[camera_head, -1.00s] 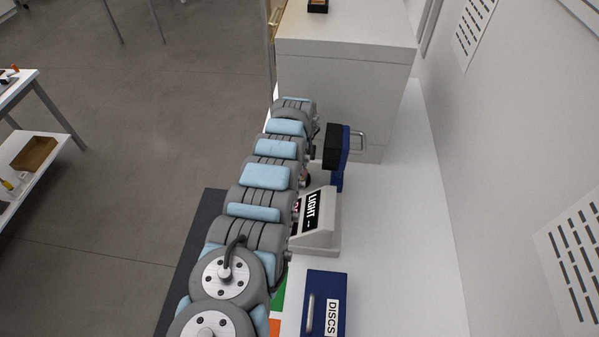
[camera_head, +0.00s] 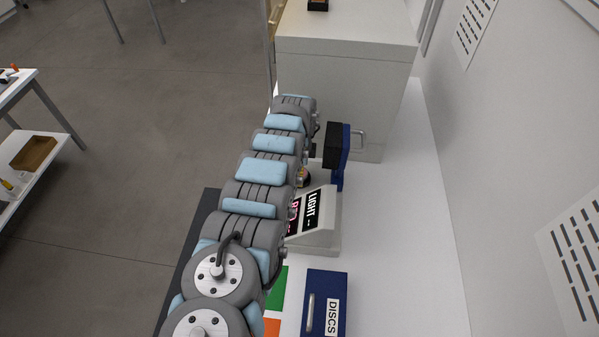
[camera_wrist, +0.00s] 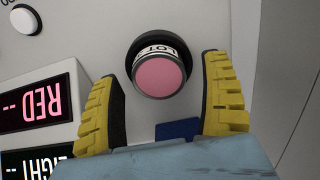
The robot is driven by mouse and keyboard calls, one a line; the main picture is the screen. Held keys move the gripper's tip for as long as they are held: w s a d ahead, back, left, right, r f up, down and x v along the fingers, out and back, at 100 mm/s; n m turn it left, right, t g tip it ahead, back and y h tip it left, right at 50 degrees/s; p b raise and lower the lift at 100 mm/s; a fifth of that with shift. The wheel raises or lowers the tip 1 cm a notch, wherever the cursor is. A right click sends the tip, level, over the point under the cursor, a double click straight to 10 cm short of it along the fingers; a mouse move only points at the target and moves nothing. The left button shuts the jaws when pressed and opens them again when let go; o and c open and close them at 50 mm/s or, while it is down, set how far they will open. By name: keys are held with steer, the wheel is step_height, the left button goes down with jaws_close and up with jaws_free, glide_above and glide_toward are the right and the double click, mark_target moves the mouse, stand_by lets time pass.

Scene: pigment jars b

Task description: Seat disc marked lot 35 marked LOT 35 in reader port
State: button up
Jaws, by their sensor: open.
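A pink disc (camera_wrist: 160,76) with a white band reading "LOT" shows in the wrist view; the number is not readable. It sits at a black ring-shaped port (camera_wrist: 134,56) on the pale reader (camera_wrist: 72,50), and I cannot tell how deep it is in. My gripper (camera_wrist: 160,68) is open, its yellow-padded fingers apart on either side of the disc, with gaps visible. In the head view the reader (camera_head: 326,238) shows its LIGHT display, and my arm hides the port and most of the gripper.
A blue DISCS box (camera_head: 325,300) stands in front of the reader. Green (camera_head: 279,290) and orange (camera_head: 272,328) patches lie beside it. A blue and black upright device (camera_head: 337,150) stands behind the reader, before a pale cabinet (camera_head: 342,90). The white counter is clear on the right.

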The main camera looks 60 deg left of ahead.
step_height(320, 180, up, 11)
steer(key=shift+r, duration=0.15)
stand_by(0.9)
steer(key=shift+s, duration=0.1)
stand_by(0.4)
